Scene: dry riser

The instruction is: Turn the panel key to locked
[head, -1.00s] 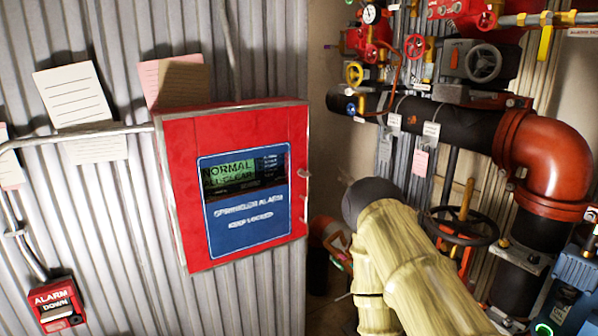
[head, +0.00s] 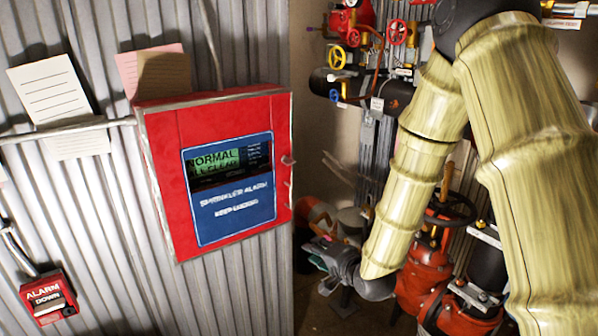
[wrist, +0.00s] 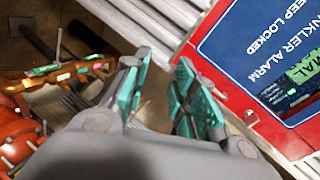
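The red alarm panel (head: 225,105) hangs on the corrugated wall in the head view, its screen reading "NORMAL". A small metal piece (head: 288,160), possibly the key, sticks out at its right edge. My gripper (head: 317,257) is low and to the right of the panel, apart from it. In the wrist view the panel (wrist: 215,45) fills the upper right, with a small metal fitting (wrist: 250,117) on its side. There my gripper (wrist: 162,68) is open, with nothing between its teal-padded fingers. The key's position cannot be read.
A red alarm box (head: 48,296) is at the lower left. Paper notes (head: 50,90) hang left of the panel. Pipes and valves, including a dark handwheel (head: 450,208) and a red valve body (head: 425,275), crowd the right behind my arm.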

